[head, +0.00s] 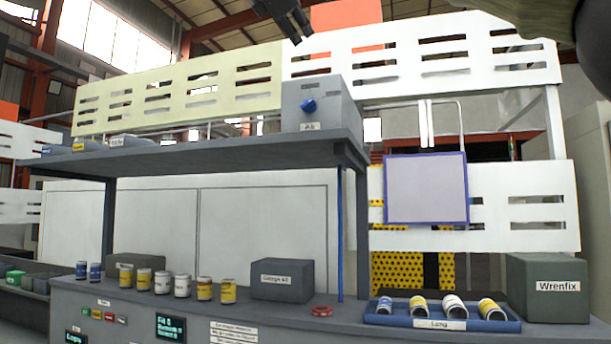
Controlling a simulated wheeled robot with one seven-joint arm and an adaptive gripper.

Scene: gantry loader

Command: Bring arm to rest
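My gripper (297,34) shows at the top edge of the head view, dark and pointing down. It is high above the shelf, in front of the slatted panels, and touches nothing that I can see. No object shows at its tips. Whether its fingers are apart or together is too small to tell. Most of my arm is out of the frame, and a dark rounded part at the top right corner may be mine.
A grey shelf (210,155) bears a grey box with a blue knob (312,103). On the counter below stand several jars (182,285), a grey box (283,280), a red ring (322,311), a blue tray (383,319) of jars labelled Long, and a box labelled Wrenfix (548,302).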

